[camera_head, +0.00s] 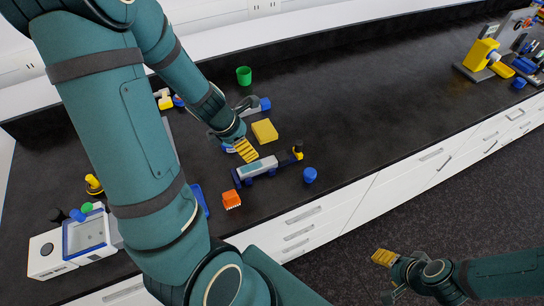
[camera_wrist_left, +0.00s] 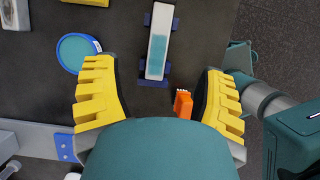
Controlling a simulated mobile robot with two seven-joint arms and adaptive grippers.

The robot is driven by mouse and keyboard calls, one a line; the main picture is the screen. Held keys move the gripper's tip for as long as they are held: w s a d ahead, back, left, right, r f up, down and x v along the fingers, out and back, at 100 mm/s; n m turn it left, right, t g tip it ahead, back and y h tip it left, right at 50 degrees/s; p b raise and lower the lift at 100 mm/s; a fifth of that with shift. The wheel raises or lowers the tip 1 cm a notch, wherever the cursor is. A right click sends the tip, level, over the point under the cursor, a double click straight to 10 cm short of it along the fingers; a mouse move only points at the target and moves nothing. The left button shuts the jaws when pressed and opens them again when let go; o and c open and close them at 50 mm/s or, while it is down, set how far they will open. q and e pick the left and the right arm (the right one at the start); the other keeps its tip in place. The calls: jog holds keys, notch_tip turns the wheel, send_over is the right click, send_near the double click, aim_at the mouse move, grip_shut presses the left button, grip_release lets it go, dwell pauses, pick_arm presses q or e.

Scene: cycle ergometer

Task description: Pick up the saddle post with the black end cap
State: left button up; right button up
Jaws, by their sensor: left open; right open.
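My left gripper (camera_head: 240,148) reaches in over the bench; its yellow fingers also show in the left wrist view (camera_wrist_left: 160,100), wide apart with nothing held. Below its fingers in the head view is a pale bar with a teal panel (camera_head: 258,167) on blue supports; it also shows ahead of the gripper in the wrist view (camera_wrist_left: 158,45). At the bar's right end stands a small yellow piece with a black part (camera_head: 297,152); I cannot tell whether it is the saddle post. My right gripper (camera_head: 387,272) is open and empty, low over the floor.
An orange brush-like piece (camera_head: 231,199), a blue cup (camera_head: 310,175), a yellow block (camera_head: 264,131) and a green cup (camera_head: 244,75) stand nearby. A white device (camera_head: 48,254) is at lower left, a yellow machine (camera_head: 481,54) at far right.

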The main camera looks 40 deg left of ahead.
pick_arm(q)
send_near(264, 163)
jog(key=x, duration=0.2)
jog(key=shift+s+a+f, duration=0.1)
jog(key=shift+f, duration=0.3)
jog(key=shift+x, duration=0.9)
jog(key=shift+w+b+x, duration=0.15)
jog(key=shift+b+x, duration=0.7)
jog(key=shift+x, duration=0.55)
jog(key=shift+w+b+x, duration=0.15)
jog(key=shift+b+x, duration=0.7)
jog(key=shift+x, duration=0.55)
jog(key=shift+r, duration=0.15)
grip_shut()
